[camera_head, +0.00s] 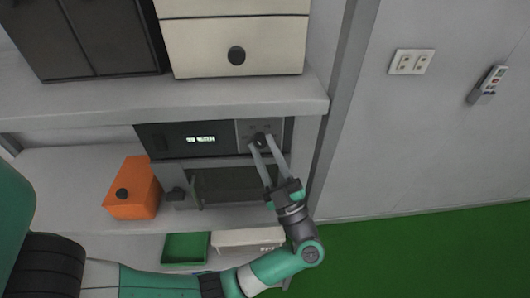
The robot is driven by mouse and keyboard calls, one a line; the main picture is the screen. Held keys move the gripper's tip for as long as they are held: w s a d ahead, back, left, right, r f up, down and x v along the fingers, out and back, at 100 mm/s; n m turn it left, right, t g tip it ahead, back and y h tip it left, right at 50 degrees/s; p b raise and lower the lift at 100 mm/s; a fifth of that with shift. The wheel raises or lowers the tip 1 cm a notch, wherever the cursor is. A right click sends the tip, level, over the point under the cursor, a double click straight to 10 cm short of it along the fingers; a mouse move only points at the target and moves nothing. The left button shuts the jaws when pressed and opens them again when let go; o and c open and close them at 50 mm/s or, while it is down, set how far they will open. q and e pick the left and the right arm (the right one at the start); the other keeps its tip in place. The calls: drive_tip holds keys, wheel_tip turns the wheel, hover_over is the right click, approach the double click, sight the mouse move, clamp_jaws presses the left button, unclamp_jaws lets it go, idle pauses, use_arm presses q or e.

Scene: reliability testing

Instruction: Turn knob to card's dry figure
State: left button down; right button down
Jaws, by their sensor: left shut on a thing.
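The knob (259,138) is a small dark dial on the grey right part of a dark device's front panel. The device (165,139) has a lit display (201,139) whose characters are too small to read. My left gripper (263,147) reaches up to the panel from below, its two long grey fingers shut on the knob. The fingertips partly hide the knob, so its setting cannot be read. No card with a figure can be made out. My right gripper is not in view.
The device sits under a grey shelf (80,112). An orange box (133,192) stands lower left, and a green tray (185,248) and a whitish box (238,238) lie below. A wall outlet (411,62) and a remote-like object (487,85) are on the right wall.

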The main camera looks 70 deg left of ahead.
use_arm(q)
drive_tip(key=shift+r, duration=0.1)
drive_tip(key=c, duration=0.5)
unclamp_jaws()
drive_tip(key=b+v, duration=0.2)
drive_tip(key=v, duration=0.9)
drive_tip(key=shift+d+f, duration=0.2)
drive_tip(key=shift+d, duration=0.05)
